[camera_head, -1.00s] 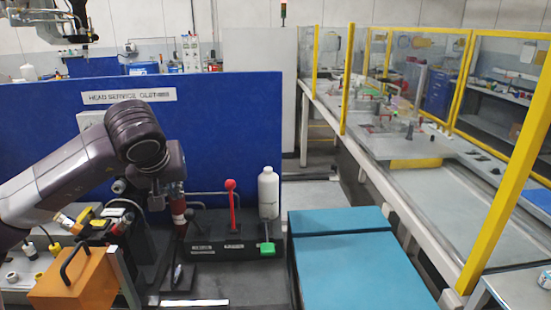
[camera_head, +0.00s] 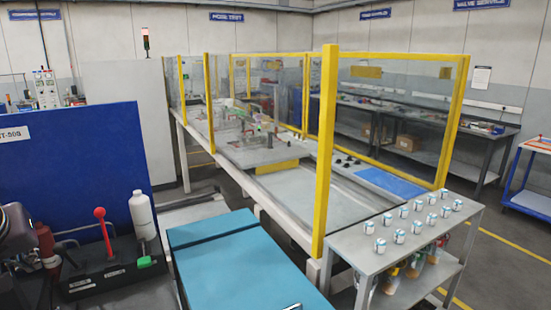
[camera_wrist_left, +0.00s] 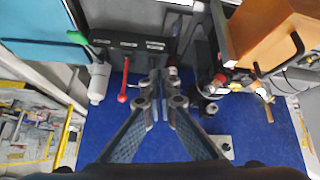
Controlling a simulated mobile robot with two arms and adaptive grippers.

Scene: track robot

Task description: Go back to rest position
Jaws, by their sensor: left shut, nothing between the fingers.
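My left gripper (camera_wrist_left: 160,80) shows in the left wrist view, its two grey fingers together and empty. Behind the fingertips are a black fixture (camera_wrist_left: 128,46) with a red-knobbed lever (camera_wrist_left: 124,80) and a white bottle (camera_wrist_left: 97,84). In the head view only a dark part of my left arm shows at the left edge; its fingers cannot be made out there. The fixture (camera_head: 92,284), lever (camera_head: 103,232) and bottle (camera_head: 143,215) stand right of that arm. My right gripper is in neither view.
A teal-topped bench (camera_head: 235,262) stands at front centre. Behind it runs a yellow-framed line (camera_head: 325,150) with clear panels. A grey table (camera_head: 370,262) with several small cans is at right. A blue partition (camera_head: 75,165) stands at left. An orange box (camera_wrist_left: 262,35) shows in the wrist view.

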